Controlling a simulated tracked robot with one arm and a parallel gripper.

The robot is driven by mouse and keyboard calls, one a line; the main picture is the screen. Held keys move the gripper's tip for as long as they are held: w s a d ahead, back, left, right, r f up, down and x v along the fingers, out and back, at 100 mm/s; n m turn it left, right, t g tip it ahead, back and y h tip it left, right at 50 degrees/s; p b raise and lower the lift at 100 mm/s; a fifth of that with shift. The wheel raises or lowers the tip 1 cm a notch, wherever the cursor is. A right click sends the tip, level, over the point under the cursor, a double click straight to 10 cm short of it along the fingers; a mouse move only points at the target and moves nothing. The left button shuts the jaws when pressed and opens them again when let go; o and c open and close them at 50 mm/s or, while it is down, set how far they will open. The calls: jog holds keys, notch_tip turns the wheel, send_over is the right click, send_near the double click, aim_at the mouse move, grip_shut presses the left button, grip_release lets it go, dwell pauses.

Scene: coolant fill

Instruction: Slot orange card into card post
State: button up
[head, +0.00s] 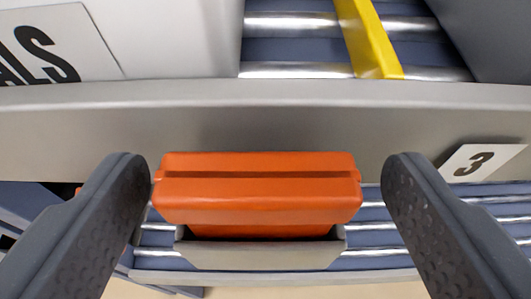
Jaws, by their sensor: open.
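An orange block-shaped piece (258,204), which I take to be the orange card, sits in the middle of the head view. A dark groove runs across its upper part. Its lower end rests in or against a light grey holder (262,256). My gripper (264,168) is open, with one dark grey finger on each side of the orange piece. The left finger looks close to its left end, and a wider gap shows on the right. I cannot tell any contact. Nothing that I can make out as the card post is in view.
A long grey rail (270,120) crosses behind the orange piece. Metal rollers (485,218) lie below it, and a white label with a 3 (478,161) is at the right. A yellow bar (369,38) and a white panel with black lettering (60,48) are at the top.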

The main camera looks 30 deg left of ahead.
jog(key=shift+a+r, duration=0.1)
jog(key=c, duration=1)
jog(key=shift+c, duration=0.2)
